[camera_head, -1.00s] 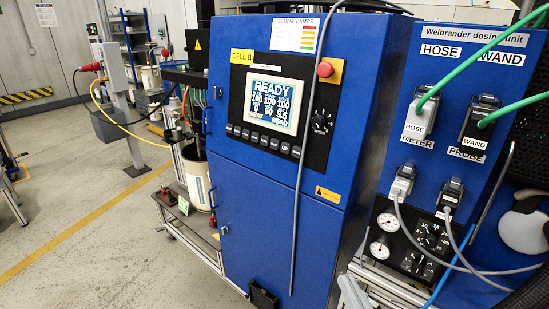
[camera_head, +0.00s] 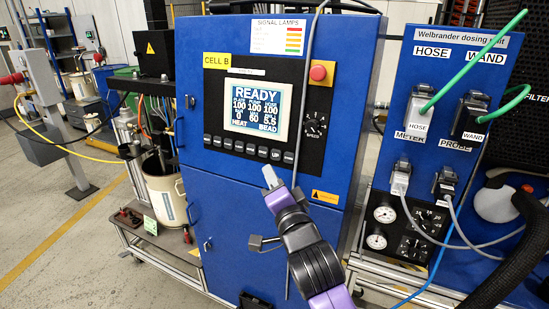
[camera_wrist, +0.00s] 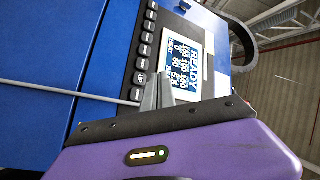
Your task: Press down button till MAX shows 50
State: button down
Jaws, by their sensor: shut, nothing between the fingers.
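The blue cabinet (camera_head: 239,210) carries a lit display (camera_head: 257,108) reading READY. Its top row shows 100, 100, 100 and its lower row about 0, 60, 5.5; I cannot make out a MAX label. A row of small dark buttons (camera_head: 235,146) runs below it. One near the right end reads UP (camera_head: 263,152); the last one (camera_head: 288,157) has an unreadable label. My gripper (camera_head: 270,176) is shut and empty, a little below the right end of this row. In the wrist view its fingertips (camera_wrist: 157,92) point toward the UP end; contact cannot be told.
A red stop button (camera_head: 318,72) and a black dial (camera_head: 315,124) sit right of the display. A grey cable hangs down the cabinet front (camera_head: 303,110). The dosing unit (camera_head: 440,120) with plugs and hoses stands at the right. A drum (camera_head: 166,195) stands at the left.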

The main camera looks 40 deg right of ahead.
aim_at(289, 158)
jog(key=shift+f+m, duration=0.1)
jog(key=shift+m, duration=0.2)
jog(key=shift+w+d+f+p, duration=0.3)
jog(key=shift+w+d, duration=0.2)
jog(key=shift+d, duration=0.85)
jog(key=shift+w+d+f+p, duration=0.25)
jog(key=shift+w+d+p, duration=0.2)
jog(key=shift+d, duration=0.95)
jog(key=shift+w+d+f+p, duration=0.3)
jog(key=shift+w+d, duration=0.2)
jog(key=shift+d, duration=0.85)
jog(key=shift+d, duration=0.15)
jog(key=shift+w+d, duration=0.1)
jog(key=shift+d, duration=0.15)
